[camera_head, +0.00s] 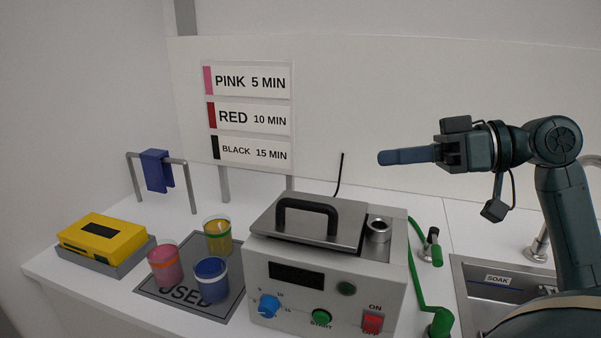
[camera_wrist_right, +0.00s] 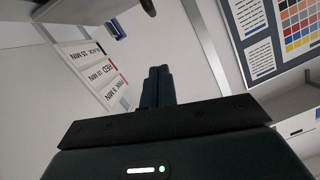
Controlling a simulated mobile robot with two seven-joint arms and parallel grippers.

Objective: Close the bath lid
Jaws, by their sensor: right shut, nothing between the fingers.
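The bath is a grey box (camera_head: 262,262) with a dark display, a blue dial, a green start button and a red on/off switch on its front. Its metal lid (camera_head: 345,222) with a black arched handle (camera_head: 307,208) lies over the top, looking about flat; I cannot tell if its edge is fully seated. My right gripper (camera_head: 382,158) is shut and empty, in the air above and right of the lid, pointing left, clear of the handle. Its closed fingers also show in the right wrist view (camera_wrist_right: 158,85). My left gripper is not in view.
A metal cup (camera_head: 378,229) sits at the bath's right top. Pink (camera_head: 165,268), yellow (camera_head: 217,238) and blue (camera_head: 211,284) jars stand on a dark mat at left. A yellow timer-like box (camera_head: 102,238), a towel rail (camera_head: 192,185), green hose (camera_head: 413,265) and sink (camera_head: 490,300) are nearby.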

